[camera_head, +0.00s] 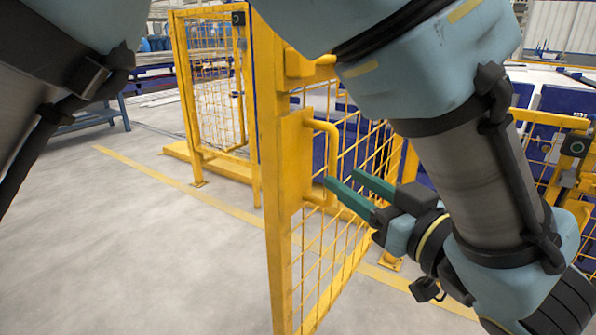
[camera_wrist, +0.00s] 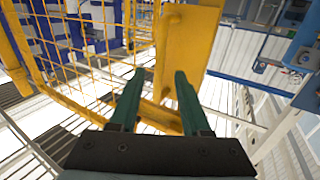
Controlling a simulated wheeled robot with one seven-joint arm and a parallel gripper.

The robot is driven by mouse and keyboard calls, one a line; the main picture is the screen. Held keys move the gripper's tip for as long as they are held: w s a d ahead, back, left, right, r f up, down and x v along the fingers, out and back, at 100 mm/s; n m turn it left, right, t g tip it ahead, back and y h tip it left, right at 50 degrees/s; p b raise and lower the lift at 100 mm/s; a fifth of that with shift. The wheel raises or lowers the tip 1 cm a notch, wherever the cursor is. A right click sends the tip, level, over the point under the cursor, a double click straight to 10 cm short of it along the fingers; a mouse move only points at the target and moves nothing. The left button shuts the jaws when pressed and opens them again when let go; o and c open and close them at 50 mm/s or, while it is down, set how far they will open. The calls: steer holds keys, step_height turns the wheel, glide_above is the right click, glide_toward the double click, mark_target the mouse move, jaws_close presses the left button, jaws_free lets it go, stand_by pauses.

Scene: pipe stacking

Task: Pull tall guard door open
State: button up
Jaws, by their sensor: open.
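The tall yellow guard door (camera_head: 270,180) with wire mesh stands ajar, swung out from the fence line. Its yellow D-shaped handle (camera_head: 332,150) sits on a plate near the door's free edge. My gripper (camera_head: 342,182) is open, with green fingers, beside the lower part of the handle. In the wrist view, the fingers (camera_wrist: 158,78) point at the yellow handle plate (camera_wrist: 190,50), and a yellow bar passes just beyond and between them. I cannot tell whether a finger touches the handle.
A fixed yellow mesh fence panel (camera_head: 215,85) stands behind left. Another yellow fence with a latch box (camera_head: 575,146) is at the right. Grey floor (camera_head: 150,250) to the left of the door is clear, crossed by a yellow line. A blue bench (camera_head: 90,118) stands far left.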

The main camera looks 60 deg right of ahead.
steer(key=v, duration=0.5)
steer(key=shift+s+a, duration=0.15)
steer(key=shift+s, duration=0.1)
